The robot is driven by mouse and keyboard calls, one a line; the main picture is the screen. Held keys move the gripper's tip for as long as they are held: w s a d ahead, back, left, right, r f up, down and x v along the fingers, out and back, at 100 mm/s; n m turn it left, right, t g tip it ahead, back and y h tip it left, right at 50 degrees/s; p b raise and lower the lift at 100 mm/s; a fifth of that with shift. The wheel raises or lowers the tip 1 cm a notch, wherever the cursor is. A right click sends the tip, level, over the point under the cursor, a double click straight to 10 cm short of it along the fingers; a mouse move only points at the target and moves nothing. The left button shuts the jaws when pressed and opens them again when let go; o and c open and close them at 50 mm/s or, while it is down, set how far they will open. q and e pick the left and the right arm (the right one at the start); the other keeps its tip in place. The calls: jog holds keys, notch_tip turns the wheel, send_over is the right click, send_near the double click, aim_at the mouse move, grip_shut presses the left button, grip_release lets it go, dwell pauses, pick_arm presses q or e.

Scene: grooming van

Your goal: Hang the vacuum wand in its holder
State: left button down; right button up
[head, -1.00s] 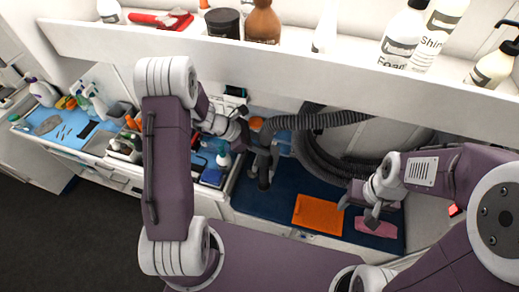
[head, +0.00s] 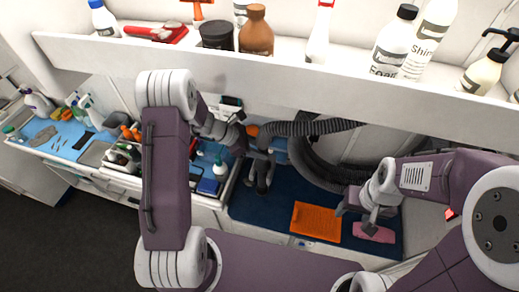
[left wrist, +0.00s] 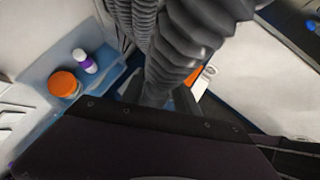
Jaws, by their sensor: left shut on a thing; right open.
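The vacuum wand (head: 262,178) is a dark grey tube on the ribbed hose (head: 318,127), hanging roughly upright above the blue work surface. My left gripper (head: 259,158) is shut on it near its upper part. In the left wrist view the ribbed hose (left wrist: 185,45) fills the upper middle, and the wand below it is mostly hidden. My right gripper (head: 358,220) is open, low over the blue surface near a pink cloth-like item (head: 374,233). I cannot make out the wand's holder in either view.
A white shelf (head: 300,82) with several bottles crosses above my arms. An orange mat (head: 316,222) lies on the blue surface (head: 270,213). A blue bin area with an orange-lidded jar (left wrist: 63,84) is left in the wrist view. Looped hose (head: 320,172) hangs behind.

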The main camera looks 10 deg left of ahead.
pick_arm(q)
jog(key=shift+f, duration=0.1)
dwell(0.5)
jog(key=shift+f+b, duration=0.55)
jog(key=shift+b, duration=0.1)
jog(key=shift+c, duration=1)
grip_release()
jog(key=shift+r, duration=0.1)
